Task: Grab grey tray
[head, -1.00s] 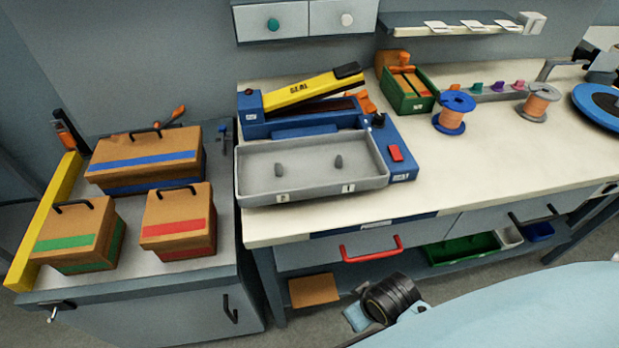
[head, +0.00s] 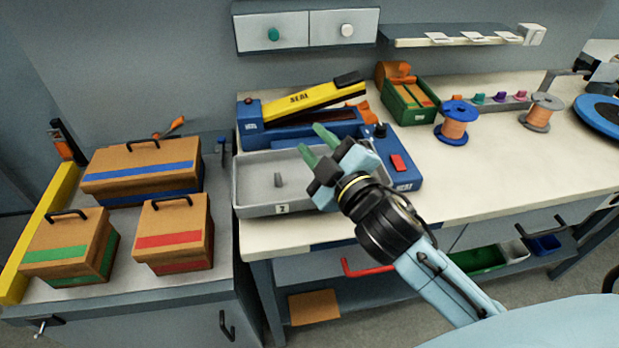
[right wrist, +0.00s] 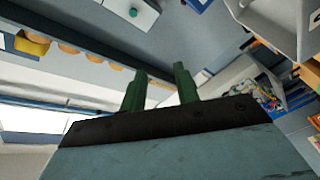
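The grey tray (head: 256,196) sits on the front left of the white workbench, in front of the blue and yellow sealer. It is shallow, with two dividing posts seen earlier; one grey post (head: 278,180) shows now. My right gripper (head: 314,142) is over the tray's right part in the head view and hides that part. Its two green fingers are apart with nothing between them, pointing up and to the left. They also show apart in the right wrist view (right wrist: 160,85). I cannot tell its exact height above the tray. My left gripper is not in view.
The sealer (head: 300,97) stands right behind the tray, with a red-button box (head: 398,163) at its right. Spools (head: 455,123) and a green box (head: 408,100) stand farther right. Cardboard cases (head: 145,165) occupy the left cabinet. The bench's front right is clear.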

